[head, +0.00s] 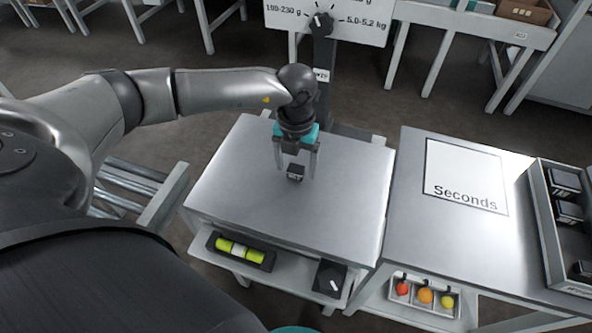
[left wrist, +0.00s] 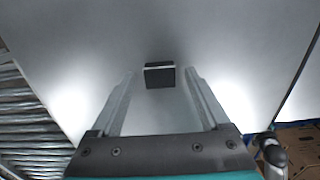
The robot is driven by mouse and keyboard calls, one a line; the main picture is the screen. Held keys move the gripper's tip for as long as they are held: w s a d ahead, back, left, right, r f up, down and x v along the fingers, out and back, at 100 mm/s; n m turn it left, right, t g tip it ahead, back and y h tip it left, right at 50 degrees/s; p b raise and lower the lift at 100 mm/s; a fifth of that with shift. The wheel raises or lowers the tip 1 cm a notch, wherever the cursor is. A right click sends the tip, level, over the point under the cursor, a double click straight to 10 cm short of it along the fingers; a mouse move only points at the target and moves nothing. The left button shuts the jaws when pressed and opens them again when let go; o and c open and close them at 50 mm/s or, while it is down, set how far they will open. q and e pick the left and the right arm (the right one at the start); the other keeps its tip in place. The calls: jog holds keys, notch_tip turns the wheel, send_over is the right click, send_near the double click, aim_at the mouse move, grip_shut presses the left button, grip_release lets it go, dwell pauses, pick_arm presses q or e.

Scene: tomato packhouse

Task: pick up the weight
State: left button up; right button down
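The weight looks like a small black block (head: 295,173) with a light marking, on the bare metal table (head: 245,185) in the head view. It also shows as a dark block (left wrist: 159,76) in the left wrist view, near the middle. My left gripper (head: 296,167) points down over it and is open. In the left wrist view the two fingers of the left gripper (left wrist: 160,72) stand one on each side of the block, with a gap on both sides. I cannot tell how far the tips are above the table. My right gripper is not in view.
A post with a dial board (head: 330,15) stands behind the table. A shelf below holds a yellow-green level vial (head: 240,249) and a black knob box (head: 329,278). To the right are a "Seconds" table (head: 415,220) and a tray of black items (head: 546,228). The tabletop around the block is clear.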

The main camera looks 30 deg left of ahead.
pick_arm(q)
grip_shut()
dwell(0.4)
dwell(0.4)
